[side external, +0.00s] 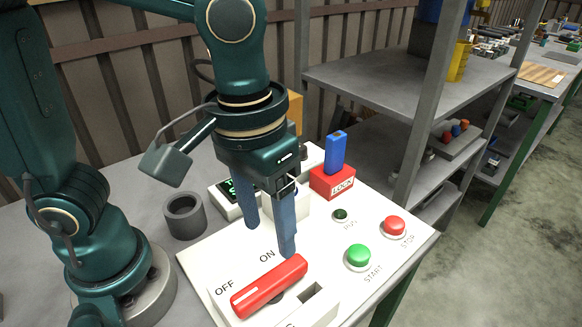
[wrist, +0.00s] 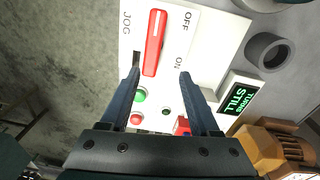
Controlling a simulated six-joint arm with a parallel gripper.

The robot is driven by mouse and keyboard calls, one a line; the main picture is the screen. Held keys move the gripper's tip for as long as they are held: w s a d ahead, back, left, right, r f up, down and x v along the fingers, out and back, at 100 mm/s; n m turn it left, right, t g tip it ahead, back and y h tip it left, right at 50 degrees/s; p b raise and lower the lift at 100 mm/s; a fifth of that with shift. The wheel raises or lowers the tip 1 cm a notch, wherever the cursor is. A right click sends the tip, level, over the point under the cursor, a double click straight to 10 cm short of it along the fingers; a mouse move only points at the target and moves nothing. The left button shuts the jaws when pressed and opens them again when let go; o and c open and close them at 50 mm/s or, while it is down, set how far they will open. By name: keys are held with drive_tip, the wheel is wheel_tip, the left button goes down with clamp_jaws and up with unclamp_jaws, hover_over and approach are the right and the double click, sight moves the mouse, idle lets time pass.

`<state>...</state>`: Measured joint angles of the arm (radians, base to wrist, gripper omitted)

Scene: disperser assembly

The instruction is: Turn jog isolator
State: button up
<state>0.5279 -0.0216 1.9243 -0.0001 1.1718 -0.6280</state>
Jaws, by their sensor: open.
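The jog isolator is a red bar handle (side external: 268,287) on a white panel lettered OFF, ON and JOG. Its white-striped end lies near OFF, and its other end points towards the ON side. In the wrist view the handle (wrist: 154,42) lies lengthwise, with JOG to its left and OFF and ON to its right. My gripper (side external: 268,238) is open and empty, pointing down above the panel, with one fingertip near the handle's plain end. In the wrist view my gripper's (wrist: 160,73) fingertips straddle the line of that end; I cannot tell whether they touch it.
Right of the handle are a dark slot (side external: 311,292), a green START button (side external: 358,256) and a red STOP button (side external: 394,226). A blue key (side external: 336,151) stands in a red LOCK block (side external: 333,182). A grey ring (side external: 185,215) and a lettered display (wrist: 238,99) are nearby.

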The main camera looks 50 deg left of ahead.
sight(271, 279)
drive_tip(key=shift+s+d+f+m+g, duration=0.3)
drive_tip(key=shift+s+d+f+m, duration=0.3)
drive_tip(key=shift+d+f, duration=0.35)
drive_tip(key=shift+f, duration=2.45)
clamp_jaws()
